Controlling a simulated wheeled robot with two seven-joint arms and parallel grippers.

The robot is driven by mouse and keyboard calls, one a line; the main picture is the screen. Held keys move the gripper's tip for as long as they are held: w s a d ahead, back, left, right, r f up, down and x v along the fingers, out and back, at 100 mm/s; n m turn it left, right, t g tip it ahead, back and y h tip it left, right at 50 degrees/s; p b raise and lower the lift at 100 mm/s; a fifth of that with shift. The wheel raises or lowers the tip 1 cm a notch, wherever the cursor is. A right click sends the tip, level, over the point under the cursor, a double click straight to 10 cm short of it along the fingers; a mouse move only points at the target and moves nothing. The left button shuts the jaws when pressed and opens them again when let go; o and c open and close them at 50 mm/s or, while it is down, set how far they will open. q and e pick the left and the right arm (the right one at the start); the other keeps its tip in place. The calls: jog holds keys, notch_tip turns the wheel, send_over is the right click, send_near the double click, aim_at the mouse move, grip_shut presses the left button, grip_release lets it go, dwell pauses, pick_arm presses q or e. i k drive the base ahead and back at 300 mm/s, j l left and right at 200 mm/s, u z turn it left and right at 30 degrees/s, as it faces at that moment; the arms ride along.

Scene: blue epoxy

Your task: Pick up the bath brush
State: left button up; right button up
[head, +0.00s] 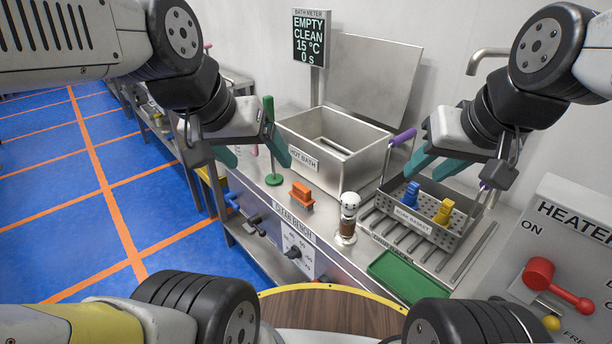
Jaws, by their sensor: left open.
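A green upright stick with a round green foot (273,179) stands on the bench at the left of the hot bath; it may be the bath brush, but I cannot see bristles. A small orange block-shaped item (302,196) lies on the bench in front of the bath. My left gripper (256,154) is open, with its teal fingers on either side of the stick in the picture; I cannot tell if they touch it. My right gripper (433,165) is above the soak basket, near its purple handle (404,136); whether it holds the handle is unclear.
The steel hot bath (350,160) stands at the back under a meter sign (311,40) reading EMPTY, CLEAN. The soak basket (413,222) holds blue and yellow items.

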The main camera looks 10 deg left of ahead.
aim_at(301, 194)
jog(key=j+z, duration=0.75)
jog(key=j, duration=0.15)
